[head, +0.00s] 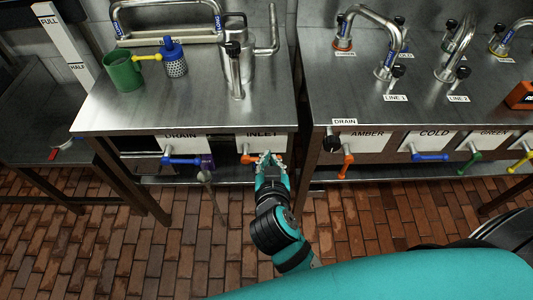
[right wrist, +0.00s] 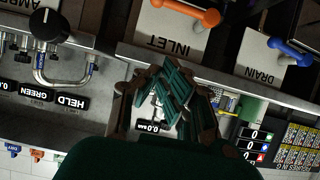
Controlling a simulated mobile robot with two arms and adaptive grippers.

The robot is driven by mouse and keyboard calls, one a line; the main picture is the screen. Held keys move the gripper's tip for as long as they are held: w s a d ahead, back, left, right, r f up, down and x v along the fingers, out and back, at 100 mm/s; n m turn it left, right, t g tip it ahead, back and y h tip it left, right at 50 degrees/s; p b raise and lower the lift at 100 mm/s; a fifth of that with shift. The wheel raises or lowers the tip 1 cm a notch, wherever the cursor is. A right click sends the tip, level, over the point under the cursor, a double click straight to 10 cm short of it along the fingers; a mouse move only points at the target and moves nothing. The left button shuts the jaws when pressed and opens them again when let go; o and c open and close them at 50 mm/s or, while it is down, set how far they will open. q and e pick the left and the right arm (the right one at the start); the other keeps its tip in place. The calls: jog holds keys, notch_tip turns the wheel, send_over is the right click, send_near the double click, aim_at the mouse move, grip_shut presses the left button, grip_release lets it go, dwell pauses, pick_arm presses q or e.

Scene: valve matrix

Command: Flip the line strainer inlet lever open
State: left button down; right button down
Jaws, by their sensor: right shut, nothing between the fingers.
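The orange inlet lever (head: 249,158) is on the front of the left steel bench, beside the INLET label (head: 262,133). It lies roughly sideways. In the right wrist view, which is upside down, the orange lever (right wrist: 190,11) shows at the top, above the INLET lettering. My right gripper (head: 267,160) is just right of the lever in the head view, its tips overlapping the lever's right end; contact cannot be told. In the right wrist view its fingers (right wrist: 172,92) are shut and empty, apart from the lever in the picture. My left gripper is out of view.
The blue drain lever (head: 181,161) is to the left on the same bench front. A steel canister (head: 237,62), a green mug (head: 123,72) and a blue-capped strainer (head: 174,58) stand on top. Another bench with an orange lever (head: 346,163) is at right.

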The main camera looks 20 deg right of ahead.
jog(key=p+x, duration=0.1)
jog(key=x, duration=0.9)
jog(key=shift+w+d+f, duration=0.1)
jog(key=shift+w+f, duration=0.05)
jog(key=shift+w, duration=0.05)
jog(key=f, duration=0.2)
jog(key=shift+s+f, duration=0.35)
jog(key=shift+s, duration=0.05)
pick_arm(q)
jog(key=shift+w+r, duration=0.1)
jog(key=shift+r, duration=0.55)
pick_arm(e)
jog(key=shift+s+a+f, duration=0.15)
jog(key=shift+a+f, duration=0.05)
jog(key=shift+f, duration=0.35)
jog(key=shift+d, duration=0.1)
